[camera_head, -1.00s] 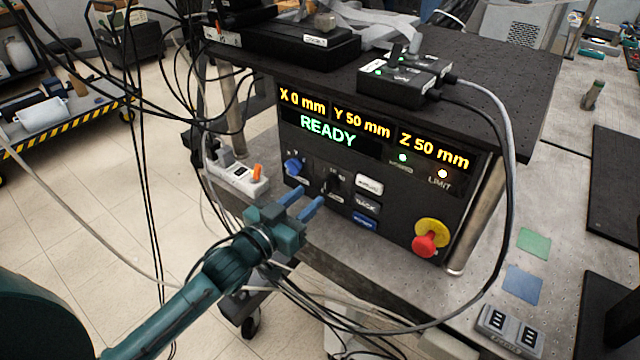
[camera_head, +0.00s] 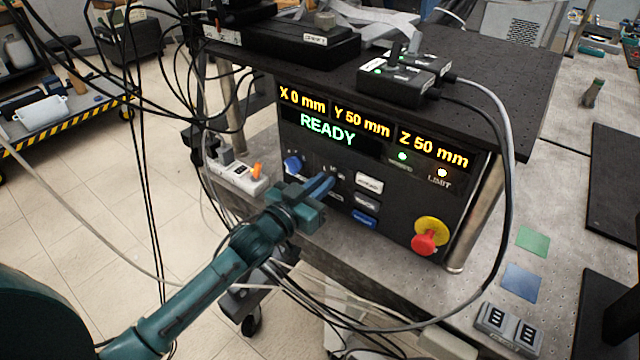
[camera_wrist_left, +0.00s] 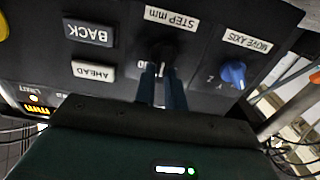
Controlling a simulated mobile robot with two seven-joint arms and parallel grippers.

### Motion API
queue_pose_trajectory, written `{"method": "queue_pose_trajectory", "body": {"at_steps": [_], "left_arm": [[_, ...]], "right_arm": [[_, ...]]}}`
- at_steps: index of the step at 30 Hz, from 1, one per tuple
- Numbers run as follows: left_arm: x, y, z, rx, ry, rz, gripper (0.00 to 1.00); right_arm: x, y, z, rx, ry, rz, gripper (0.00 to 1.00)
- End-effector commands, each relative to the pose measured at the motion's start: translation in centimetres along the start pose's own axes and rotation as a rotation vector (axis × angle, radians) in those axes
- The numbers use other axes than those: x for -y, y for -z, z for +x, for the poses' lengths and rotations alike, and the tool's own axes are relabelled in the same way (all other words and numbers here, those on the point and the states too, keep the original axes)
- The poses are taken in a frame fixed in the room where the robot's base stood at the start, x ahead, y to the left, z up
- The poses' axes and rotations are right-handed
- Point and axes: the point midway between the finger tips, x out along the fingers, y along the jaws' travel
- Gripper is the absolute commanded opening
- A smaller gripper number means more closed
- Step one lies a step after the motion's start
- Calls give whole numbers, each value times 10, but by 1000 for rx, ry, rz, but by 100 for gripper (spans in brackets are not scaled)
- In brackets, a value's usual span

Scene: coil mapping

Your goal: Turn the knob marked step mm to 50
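The STEP MM knob (camera_wrist_left: 163,50) is black and sits on the dark front panel, under its white label (camera_wrist_left: 171,19) in the upside-down left wrist view. In the head view the fingers largely cover it. My left gripper (camera_head: 325,182) has its two blue fingers close together at the knob. In the left wrist view the fingertips (camera_wrist_left: 162,68) sit on either side of the knob's grip, with a narrow gap between them. A number ending in 0 shows beside the left finger; its first digit is unclear. My right gripper is in neither view.
The blue MOVE AXIS knob (camera_head: 293,165) is left of the fingers. The AHEAD (camera_wrist_left: 93,70) and BACK (camera_wrist_left: 88,34) buttons and a red stop button (camera_head: 425,243) are on the other side. The display (camera_head: 335,130) reads READY, X 0, Y 50, Z 50 mm. Cables hang nearby.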

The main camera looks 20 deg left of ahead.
Motion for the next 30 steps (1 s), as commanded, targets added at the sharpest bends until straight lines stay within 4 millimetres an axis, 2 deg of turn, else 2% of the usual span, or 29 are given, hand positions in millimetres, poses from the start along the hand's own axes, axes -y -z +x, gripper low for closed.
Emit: {"method": "queue_pose_trajectory", "body": {"at_steps": [4, 17, 30], "left_arm": [[0, 0, 0, 0, 0, 0, 0], [-1, 0, 0, 1, 0, 46, 0], [-7, -1, 0, 1, 0, 362, 0]], "right_arm": [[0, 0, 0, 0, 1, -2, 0], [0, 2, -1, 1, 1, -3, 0], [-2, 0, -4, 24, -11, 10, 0]]}}
